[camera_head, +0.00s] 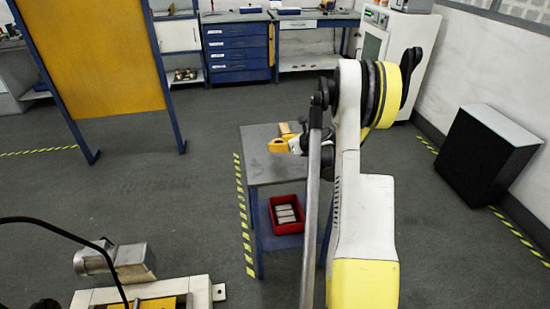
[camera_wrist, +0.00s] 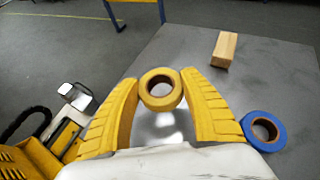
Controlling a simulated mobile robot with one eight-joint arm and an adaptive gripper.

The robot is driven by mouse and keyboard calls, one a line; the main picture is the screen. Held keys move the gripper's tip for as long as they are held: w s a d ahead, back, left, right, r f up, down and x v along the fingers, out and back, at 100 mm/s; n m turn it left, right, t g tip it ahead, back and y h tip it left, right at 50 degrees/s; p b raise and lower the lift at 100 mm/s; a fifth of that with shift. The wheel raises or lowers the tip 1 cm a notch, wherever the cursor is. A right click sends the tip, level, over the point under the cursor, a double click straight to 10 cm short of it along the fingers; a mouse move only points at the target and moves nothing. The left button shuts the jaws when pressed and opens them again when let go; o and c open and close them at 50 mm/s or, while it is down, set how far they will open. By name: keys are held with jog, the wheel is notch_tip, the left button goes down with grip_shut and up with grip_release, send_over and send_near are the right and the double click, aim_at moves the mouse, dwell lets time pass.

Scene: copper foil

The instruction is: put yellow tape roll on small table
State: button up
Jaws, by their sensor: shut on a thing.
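The yellow tape roll (camera_wrist: 160,103) is between the tips of the two yellow fingers of my gripper (camera_wrist: 159,82) in the wrist view. My gripper is shut on it. In the head view my gripper (camera_head: 284,145) is over the grey top of the small table (camera_head: 262,173), which also fills much of the wrist view (camera_wrist: 275,78). I cannot tell whether the roll touches the tabletop. In the head view the roll is hard to tell from the yellow fingers.
A wooden block (camera_wrist: 225,50) and a blue tape roll (camera_wrist: 263,129) are on the tabletop, the blue roll close to my right finger. A red bin (camera_head: 287,214) stands on the table's lower shelf. A yellow panel (camera_head: 92,55) stands at the back left.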

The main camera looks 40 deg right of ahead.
aim_at(265, 154)
jog(key=w+f, duration=0.1)
jog(key=w+a+f+b, duration=0.1)
jog(key=w, duration=0.1)
jog(key=shift+w+a+f, duration=0.15)
jog(key=shift+w+a, duration=0.05)
notch_tip(265, 154, down, 4)
jog(key=shift+f+b, duration=0.1)
jog(key=shift+b, duration=1.1)
jog(key=o, duration=1.1)
jog(key=shift+o, duration=0.2)
